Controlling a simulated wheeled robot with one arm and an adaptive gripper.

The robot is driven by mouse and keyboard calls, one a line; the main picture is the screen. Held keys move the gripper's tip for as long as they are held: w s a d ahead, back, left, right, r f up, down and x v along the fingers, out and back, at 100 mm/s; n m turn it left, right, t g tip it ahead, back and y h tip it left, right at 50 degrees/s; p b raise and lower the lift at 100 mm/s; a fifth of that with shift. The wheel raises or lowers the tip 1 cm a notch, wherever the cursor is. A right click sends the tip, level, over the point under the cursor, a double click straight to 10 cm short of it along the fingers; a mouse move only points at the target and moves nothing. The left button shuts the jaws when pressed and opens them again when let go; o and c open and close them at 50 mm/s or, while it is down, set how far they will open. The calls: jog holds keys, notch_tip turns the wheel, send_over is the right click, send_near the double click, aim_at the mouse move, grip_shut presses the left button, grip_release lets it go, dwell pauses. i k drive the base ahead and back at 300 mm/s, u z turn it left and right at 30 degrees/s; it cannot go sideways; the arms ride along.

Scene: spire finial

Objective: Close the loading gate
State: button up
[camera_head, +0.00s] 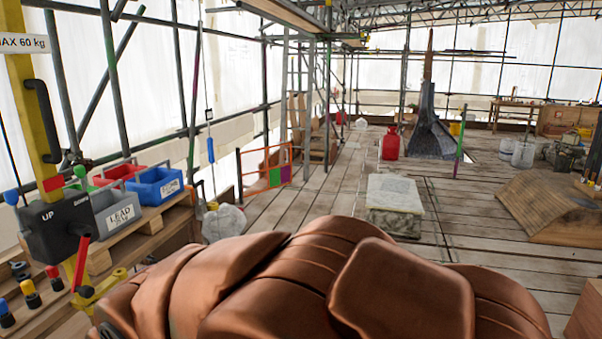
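An orange-railed gate (265,168) stands at the left edge of the deck, in the middle distance. It has a purple panel and a green panel side by side low on its right part. It is upright beside the scaffold poles. I cannot tell from here whether it is latched or how far it stands from its post. My gripper is not in view. A large copper-brown segmented shape fills the bottom of the view and hides the near floor.
A stone block (394,193) stands on the planks ahead. Red and blue bins (155,185) and a grey LEAD bin (118,212) sit on the left bench, beside a black UP/DOWN control box (58,222). Planks between gate and block are clear.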

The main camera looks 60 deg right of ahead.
aim_at(286, 173)
jog(key=z, duration=2.3)
jog(key=k, duration=0.6)
jog(key=z, duration=0.5)
jog(key=i, duration=0.95)
jog(key=u, duration=0.45)
jog(key=i, duration=1.8)
jog(key=u, duration=0.55)
jog(key=i, duration=1.9)
jog(key=u, duration=0.3)
jog(key=i, duration=4.15)
jog(key=z, duration=0.05)
